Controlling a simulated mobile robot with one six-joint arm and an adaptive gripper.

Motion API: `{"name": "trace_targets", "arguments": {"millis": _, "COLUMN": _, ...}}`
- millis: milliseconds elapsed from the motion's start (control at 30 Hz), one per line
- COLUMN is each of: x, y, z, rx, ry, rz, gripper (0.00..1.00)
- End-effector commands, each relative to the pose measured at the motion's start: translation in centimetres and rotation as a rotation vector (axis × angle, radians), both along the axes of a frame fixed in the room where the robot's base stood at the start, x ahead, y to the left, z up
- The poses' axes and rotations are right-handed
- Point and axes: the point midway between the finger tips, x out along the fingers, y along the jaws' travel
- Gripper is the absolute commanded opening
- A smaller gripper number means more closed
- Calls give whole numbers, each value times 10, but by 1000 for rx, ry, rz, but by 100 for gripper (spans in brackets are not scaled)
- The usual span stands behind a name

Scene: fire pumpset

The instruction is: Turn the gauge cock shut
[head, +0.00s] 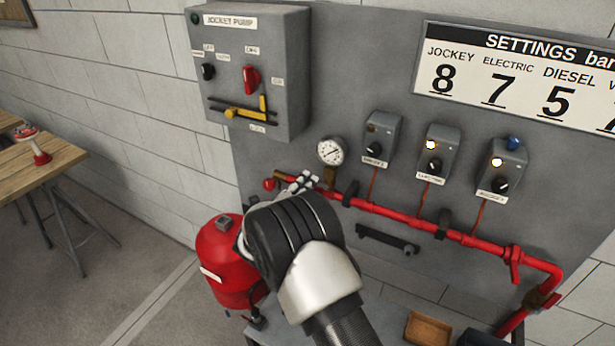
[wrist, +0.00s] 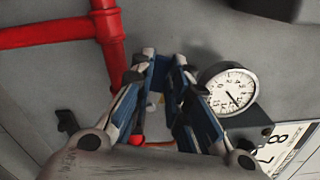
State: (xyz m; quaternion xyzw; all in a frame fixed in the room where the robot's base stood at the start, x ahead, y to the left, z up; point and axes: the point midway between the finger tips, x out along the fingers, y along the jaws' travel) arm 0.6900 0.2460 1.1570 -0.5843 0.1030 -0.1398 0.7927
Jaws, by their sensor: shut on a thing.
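The pressure gauge (head: 331,151) is a white dial above the red pipe, and it also shows right of my fingers in the wrist view (wrist: 228,90). The gauge cock shows as a small brass body (head: 329,177) just under the gauge. My gripper (head: 303,181) is at the left of this body, in front of the pipe's left end. In the wrist view its blue-padded fingers (wrist: 166,64) are close together, shut on the cock. The fingers hide most of the gripped part, so I cannot tell the handle's angle. A small red knob (wrist: 136,139) shows low between the fingers.
The red pipe (head: 395,213) runs right along the grey panel. The jockey pump box (head: 250,70) is above left, and three small switch boxes (head: 440,155) are right of the gauge. A red tank (head: 222,262) stands below left. A black bracket (head: 387,240) is under the pipe.

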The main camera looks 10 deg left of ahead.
Motion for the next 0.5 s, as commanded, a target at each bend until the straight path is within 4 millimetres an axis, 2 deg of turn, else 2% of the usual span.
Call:
{"name": "trace_targets", "arguments": {"millis": 200, "x": 1, "y": 2, "z": -7, "rx": -147, "ry": 52, "rz": 2, "gripper": 0}}
{"name": "trace_targets", "arguments": {"millis": 500, "x": 1, "y": 3, "z": -14, "rx": -266, "ry": 95, "rz": 2, "gripper": 0}}
